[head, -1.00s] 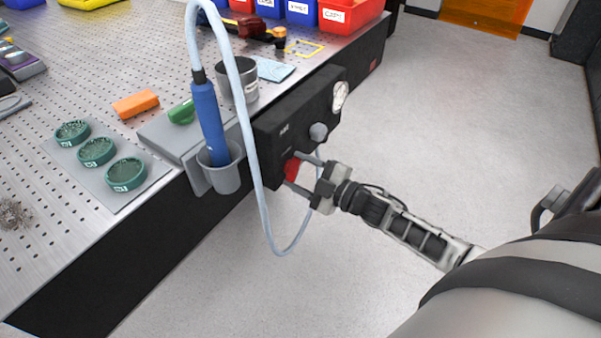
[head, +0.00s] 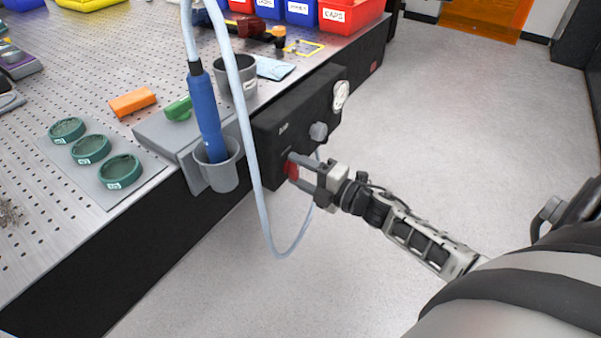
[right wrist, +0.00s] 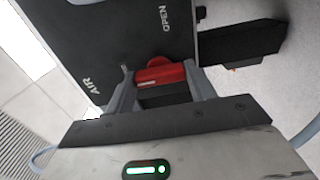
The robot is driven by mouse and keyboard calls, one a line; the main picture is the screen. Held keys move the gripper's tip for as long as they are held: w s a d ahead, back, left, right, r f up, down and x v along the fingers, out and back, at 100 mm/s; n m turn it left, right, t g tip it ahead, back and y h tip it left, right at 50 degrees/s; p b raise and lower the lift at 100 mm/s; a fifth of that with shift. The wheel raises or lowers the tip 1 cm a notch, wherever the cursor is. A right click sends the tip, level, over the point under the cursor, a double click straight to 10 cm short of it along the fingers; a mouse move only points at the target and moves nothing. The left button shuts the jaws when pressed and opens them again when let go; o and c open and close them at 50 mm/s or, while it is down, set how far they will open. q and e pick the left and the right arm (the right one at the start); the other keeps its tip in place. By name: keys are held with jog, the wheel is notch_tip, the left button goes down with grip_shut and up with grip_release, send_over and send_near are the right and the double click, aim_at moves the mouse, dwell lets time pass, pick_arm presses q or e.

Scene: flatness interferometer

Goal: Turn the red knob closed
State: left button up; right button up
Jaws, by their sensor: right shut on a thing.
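The red knob (head: 291,170) is on the front of a black box (head: 270,138) fixed to the bench's edge. In the right wrist view the red knob (right wrist: 162,75) lies between the two fingers, beside the words AIR and OPEN on the black panel (right wrist: 120,45). My right gripper (head: 292,172) is shut on the red knob, one finger on each side; it also shows in the right wrist view (right wrist: 165,84). The fingers hide part of the knob. My left gripper is not in view.
A pale blue hose (head: 262,215) hangs in front of the box, close to my right gripper. A blue tool (head: 208,115) stands in a grey cup (head: 219,178) at the bench edge. A gauge (head: 341,95) and a grey knob (head: 318,131) sit above. The floor to the right is clear.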

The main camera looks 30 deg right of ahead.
dwell(0.5)
jog(key=o, duration=1)
jog(key=v, duration=1.6)
jog(key=shift+a, duration=0.1)
jog(key=s+a+f+m+g+h, duration=0.1)
jog(key=a+m+g, duration=0.1)
jog(key=a+m, duration=0.4)
jog(key=s+a+f+m+g+h+p, duration=0.1)
jog(key=a+m+g, duration=0.1)
jog(key=a+m, duration=0.5)
jog(key=s+a+f+m+g+h+p, duration=0.1)
jog(key=a+m+g, duration=0.1)
jog(key=a+m, duration=0.5)
jog(key=shift+s+a+f+h, duration=0.15)
jog(key=shift+a+f, duration=0.05)
jog(key=shift+a, duration=0.35)
jog(key=shift+s+a+f+h, duration=0.15)
jog(key=shift+s+a+f, duration=0.05)
jog(key=shift+a, duration=0.35)
